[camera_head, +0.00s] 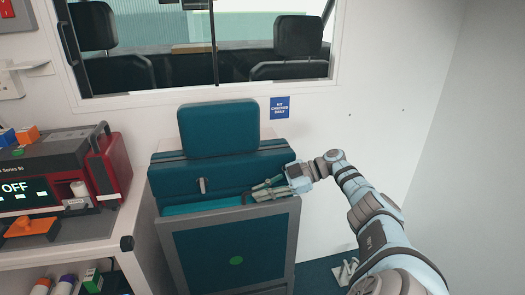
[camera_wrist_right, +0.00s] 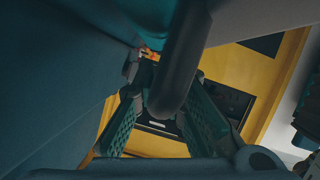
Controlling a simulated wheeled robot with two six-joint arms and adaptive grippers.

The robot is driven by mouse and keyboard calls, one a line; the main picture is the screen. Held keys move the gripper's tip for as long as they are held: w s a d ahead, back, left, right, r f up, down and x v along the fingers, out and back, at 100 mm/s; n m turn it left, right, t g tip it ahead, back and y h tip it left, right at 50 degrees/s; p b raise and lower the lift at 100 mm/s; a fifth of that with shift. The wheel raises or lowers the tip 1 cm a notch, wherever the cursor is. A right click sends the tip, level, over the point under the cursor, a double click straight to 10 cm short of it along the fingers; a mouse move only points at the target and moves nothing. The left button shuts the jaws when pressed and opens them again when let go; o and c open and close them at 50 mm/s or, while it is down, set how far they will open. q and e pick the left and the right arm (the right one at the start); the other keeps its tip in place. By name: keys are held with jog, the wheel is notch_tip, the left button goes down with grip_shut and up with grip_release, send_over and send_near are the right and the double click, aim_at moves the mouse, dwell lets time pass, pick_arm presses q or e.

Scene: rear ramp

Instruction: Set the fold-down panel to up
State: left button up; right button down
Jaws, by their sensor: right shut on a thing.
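The fold-down panel (camera_head: 236,256) appears to be the teal panel with a grey frame and a green dot, in front of the seat (camera_head: 215,172). It stands steeply, with its grey top edge just below the seat's front. My right gripper (camera_head: 259,190) reaches in from the right at the panel's top right edge. In the right wrist view its ribbed teal fingers (camera_wrist_right: 160,120) are either side of a dark rounded bar (camera_wrist_right: 182,65), and it is shut on this. Whether the bar belongs to the panel cannot be told. My left gripper is not in view.
A counter (camera_head: 132,218) with a red-and-black device (camera_head: 65,170) stands close on the left. A window (camera_head: 205,50) and white wall are behind the seat. A yellow surface (camera_wrist_right: 262,75) lies beyond the fingers in the wrist view. The wall at right is bare.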

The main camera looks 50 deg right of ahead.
jog(key=c, duration=1.9)
grip_release()
jog(key=shift+w+d+r, duration=0.15)
jog(key=shift+r, duration=0.05)
jog(key=shift+o, duration=1.2)
jog(key=shift+w+d+f, duration=0.1)
jog(key=shift+w+f, duration=0.05)
jog(key=shift+f, duration=0.05)
jog(key=v, duration=0.7)
jog(key=shift+s+r, duration=0.1)
jog(key=shift+s, duration=0.2)
